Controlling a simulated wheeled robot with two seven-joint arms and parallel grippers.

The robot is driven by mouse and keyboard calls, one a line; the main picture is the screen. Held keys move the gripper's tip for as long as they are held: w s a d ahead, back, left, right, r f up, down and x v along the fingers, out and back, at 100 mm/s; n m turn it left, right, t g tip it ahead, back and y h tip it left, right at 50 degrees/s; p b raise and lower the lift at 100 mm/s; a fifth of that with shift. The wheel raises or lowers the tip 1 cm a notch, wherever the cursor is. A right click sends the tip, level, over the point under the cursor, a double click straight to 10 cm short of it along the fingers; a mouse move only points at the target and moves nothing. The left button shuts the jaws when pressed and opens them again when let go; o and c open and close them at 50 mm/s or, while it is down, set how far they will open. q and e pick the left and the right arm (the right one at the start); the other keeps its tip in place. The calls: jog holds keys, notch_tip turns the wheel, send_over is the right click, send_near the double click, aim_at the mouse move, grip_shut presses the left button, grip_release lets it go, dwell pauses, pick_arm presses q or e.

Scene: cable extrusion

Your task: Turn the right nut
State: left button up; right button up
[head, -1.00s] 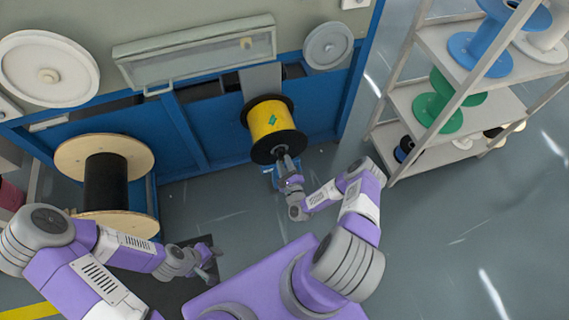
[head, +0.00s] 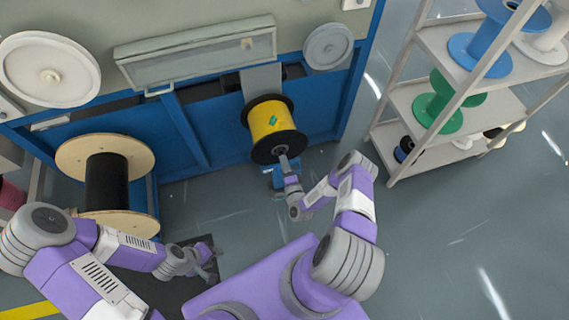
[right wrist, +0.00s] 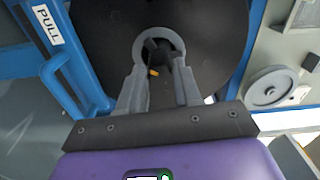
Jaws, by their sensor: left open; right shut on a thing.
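The yellow cable spool (head: 271,121) with black flanges is mounted on the blue machine at the upper middle of the head view. Its near black flange (right wrist: 210,40) fills the middle of the right wrist view. My right gripper (head: 281,152) is at the centre of this flange. In the right wrist view my right gripper (right wrist: 159,60) has its two grey fingers closed around the round grey nut (right wrist: 159,34) at the hub. A dark shaft with a small orange tip shows between the fingers. My left gripper (head: 211,262) is open and empty at the lower left, away from the spool.
A wooden spool with black cable (head: 107,182) stands at the left. A blue handle marked PULL (right wrist: 66,85) is left of the right gripper. A shelf rack (head: 455,95) with spools stands at the right. The floor between is clear.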

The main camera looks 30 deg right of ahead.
jog(key=m+p, duration=0.1)
jog(key=m, duration=2.8)
jog(key=shift+s+d+m, duration=0.1)
jog(key=shift+d+m, duration=0.05)
jog(key=shift+m, duration=0.25)
dwell(0.8)
dwell(0.4)
jog(key=o, duration=1)
jog(key=shift+o, duration=0.2)
